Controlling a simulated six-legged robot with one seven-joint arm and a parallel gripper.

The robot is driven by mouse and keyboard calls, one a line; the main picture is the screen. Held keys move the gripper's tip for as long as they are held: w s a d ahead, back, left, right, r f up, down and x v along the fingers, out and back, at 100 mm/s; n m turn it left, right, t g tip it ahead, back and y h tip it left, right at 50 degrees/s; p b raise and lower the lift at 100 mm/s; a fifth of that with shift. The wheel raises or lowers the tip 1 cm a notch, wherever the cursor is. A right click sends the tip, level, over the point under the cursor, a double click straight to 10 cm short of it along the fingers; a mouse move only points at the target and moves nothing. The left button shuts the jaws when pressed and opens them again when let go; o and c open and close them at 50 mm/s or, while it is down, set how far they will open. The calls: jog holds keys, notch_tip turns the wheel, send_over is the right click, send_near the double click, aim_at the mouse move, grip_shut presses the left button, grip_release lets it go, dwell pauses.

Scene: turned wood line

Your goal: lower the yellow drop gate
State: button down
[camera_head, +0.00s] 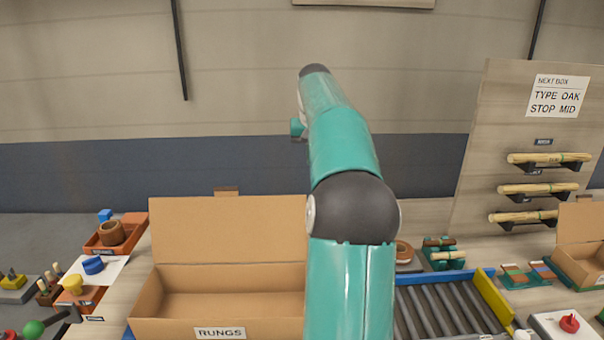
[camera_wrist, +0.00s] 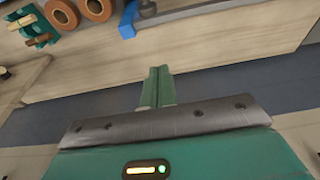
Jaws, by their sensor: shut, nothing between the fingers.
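The yellow drop gate (camera_head: 493,297) shows in the head view at the right edge of the roller conveyor (camera_head: 445,310), as a yellow bar beside the grey rollers. I cannot tell from here how high it stands. In the wrist view my gripper (camera_wrist: 158,72) has its two green fingers together, with nothing between them. It points at the pale wood front of the bench, apart from the gate. The gate does not show in the wrist view. In the head view my arm rises through the middle and the gripper cannot be made out.
An open cardboard box marked RUNGS (camera_head: 220,334) stands left of my arm. A board (camera_head: 490,150) with turned rods and a sign reading TYPE OAK, STOP MID stands at right. A red knob (camera_head: 569,323) sits front right. A blue end piece (camera_wrist: 128,20) shows in the wrist view.

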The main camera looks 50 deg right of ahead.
notch_tip(320, 180, down, 9)
jog(key=s+a, duration=0.1)
jog(key=shift+s+a+r, duration=0.2)
jog(key=shift+s, duration=0.2)
jog(key=shift+s+a, duration=0.1)
dwell(0.4)
